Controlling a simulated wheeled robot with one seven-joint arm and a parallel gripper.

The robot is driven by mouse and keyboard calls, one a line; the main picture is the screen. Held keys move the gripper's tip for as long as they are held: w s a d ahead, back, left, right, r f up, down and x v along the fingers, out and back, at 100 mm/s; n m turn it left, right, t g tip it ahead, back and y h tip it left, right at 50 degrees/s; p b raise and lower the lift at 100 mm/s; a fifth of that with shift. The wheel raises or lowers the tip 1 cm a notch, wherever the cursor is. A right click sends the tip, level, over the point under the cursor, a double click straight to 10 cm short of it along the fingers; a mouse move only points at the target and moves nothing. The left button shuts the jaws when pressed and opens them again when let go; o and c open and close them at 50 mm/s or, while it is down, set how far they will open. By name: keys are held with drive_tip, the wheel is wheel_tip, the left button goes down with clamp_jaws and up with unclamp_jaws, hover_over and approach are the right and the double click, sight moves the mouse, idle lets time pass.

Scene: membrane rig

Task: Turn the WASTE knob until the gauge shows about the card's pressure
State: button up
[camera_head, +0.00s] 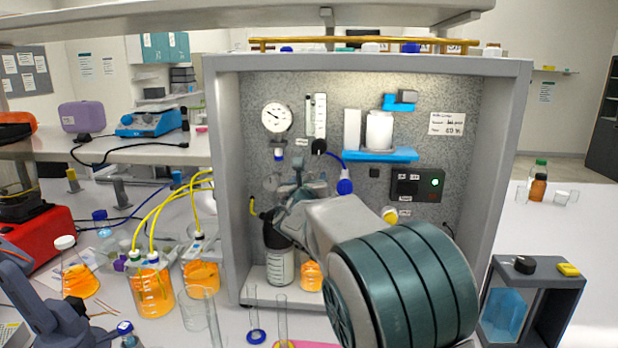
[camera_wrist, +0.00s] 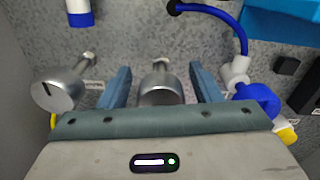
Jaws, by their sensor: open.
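My gripper (camera_wrist: 158,88) is open, with its two blue-grey fingers on either side of a silver knob (camera_wrist: 160,82) on the panel; I cannot tell whether they touch it. A second silver knob (camera_wrist: 60,90) with a dark mark is left of the fingers. Labels by the knobs are too small to read, so I cannot tell which is WASTE. In the head view my gripper (camera_head: 298,180) is at the panel below the round white gauge (camera_head: 277,117). The gauge's dark needle points to the upper left. The white card (camera_head: 447,124) is at the panel's upper right; its figures are blurred.
A blue shelf (camera_head: 380,155) holds a white vessel. A dark box with a green light (camera_head: 435,183) is to the right. The grey cabinet walls enclose both sides.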

drive_tip(key=shift+w, duration=0.35)
drive_tip(key=shift+c, duration=0.4)
drive_tip(key=c, duration=0.9)
drive_tip(key=shift+f+b, duration=0.15)
drive_tip(key=shift+b, duration=0.3)
